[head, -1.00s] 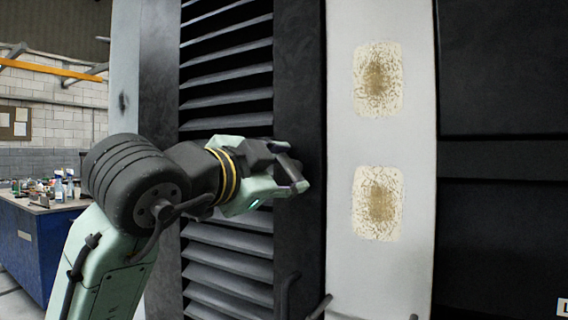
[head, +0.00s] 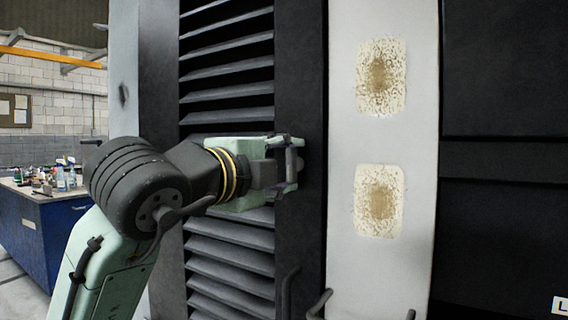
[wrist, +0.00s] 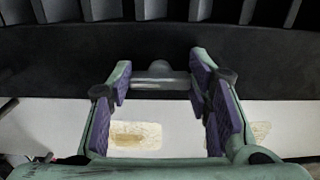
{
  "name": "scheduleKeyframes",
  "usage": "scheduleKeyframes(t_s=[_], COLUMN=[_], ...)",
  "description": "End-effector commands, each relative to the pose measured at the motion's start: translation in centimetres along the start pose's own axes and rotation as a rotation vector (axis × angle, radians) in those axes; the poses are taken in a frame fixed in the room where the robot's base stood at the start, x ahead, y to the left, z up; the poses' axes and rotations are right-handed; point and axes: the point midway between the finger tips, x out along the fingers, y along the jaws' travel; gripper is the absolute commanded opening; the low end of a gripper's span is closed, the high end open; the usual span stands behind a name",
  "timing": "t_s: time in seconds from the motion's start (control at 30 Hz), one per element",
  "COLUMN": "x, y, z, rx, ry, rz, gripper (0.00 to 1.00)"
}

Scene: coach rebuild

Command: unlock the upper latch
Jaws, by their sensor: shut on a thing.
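I cannot tell the latch's exact angle.
The louvred panel (head: 228,87) stands behind my arm. A pale strip (head: 345,140) with two worn, rusty patches runs to the right of the black upright. Dark handles (head: 287,292) stick out lower down. A blue workbench (head: 45,235) with bottles stands far left.

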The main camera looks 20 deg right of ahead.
Motion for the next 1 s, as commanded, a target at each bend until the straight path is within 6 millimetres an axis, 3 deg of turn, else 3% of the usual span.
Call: scheduleKeyframes(t_s=[0.53, 0.57, 0.83, 1.0], x=[0.0, 0.0, 0.0, 0.0], y=[-0.01, -0.01, -0.01, -0.01], z=[-0.01, -0.01, -0.02, -0.02], rx=[0.026, 0.026, 0.025, 0.025], ry=[0.0, 0.0, 0.0, 0.0], rz=[0.0, 0.0, 0.0, 0.0], gripper=[0.18, 0.47, 0.65, 0.66])
